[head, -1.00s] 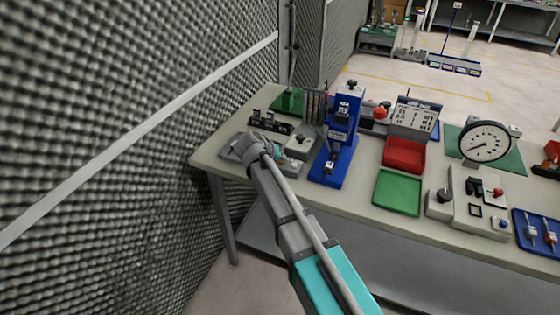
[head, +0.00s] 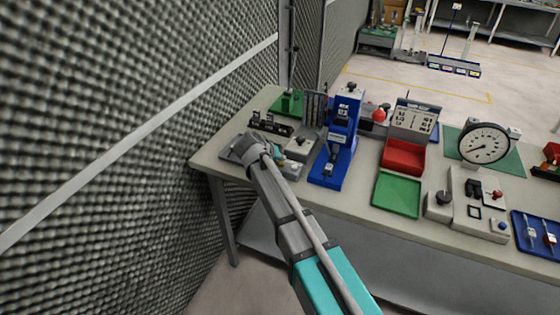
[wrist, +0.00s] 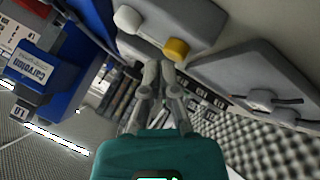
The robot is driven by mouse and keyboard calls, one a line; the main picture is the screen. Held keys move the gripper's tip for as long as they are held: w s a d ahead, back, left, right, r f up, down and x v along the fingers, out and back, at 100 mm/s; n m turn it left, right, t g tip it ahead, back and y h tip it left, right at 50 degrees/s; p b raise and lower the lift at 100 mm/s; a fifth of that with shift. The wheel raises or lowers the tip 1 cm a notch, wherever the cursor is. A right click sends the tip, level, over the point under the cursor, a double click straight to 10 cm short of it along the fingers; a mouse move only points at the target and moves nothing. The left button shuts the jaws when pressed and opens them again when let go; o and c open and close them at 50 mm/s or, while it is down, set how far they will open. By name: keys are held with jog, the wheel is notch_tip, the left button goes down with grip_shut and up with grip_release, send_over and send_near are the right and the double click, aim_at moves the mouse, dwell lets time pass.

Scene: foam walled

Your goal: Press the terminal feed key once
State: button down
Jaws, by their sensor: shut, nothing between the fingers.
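In the wrist view a grey box (wrist: 158,32) carries a white round button (wrist: 127,19) and a yellow round button (wrist: 176,50). I see no readable label that tells which is the terminal feed key. My gripper (wrist: 160,68) is shut and empty, its fingertips just below the yellow button in the picture; I cannot tell whether they touch it. In the head view my gripper (head: 277,153) is over the left end of the bench, by small grey units, and my wrist partly hides them.
A blue press (head: 336,150) stands close right of my gripper. A grey box with a dark knob (head: 302,142) is beside it, and a black terminal strip (head: 270,126) lies behind. Green (head: 397,195) and red (head: 404,157) trays are farther right. A foam wall (head: 110,130) is at left.

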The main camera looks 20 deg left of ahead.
aim_at(281, 163)
jog(key=shift+r+p, duration=0.35)
jog(key=shift+r, duration=0.15)
notch_tip(281, 163, up, 5)
jog(key=p, duration=0.5)
dwell(0.3)
dwell(0.8)
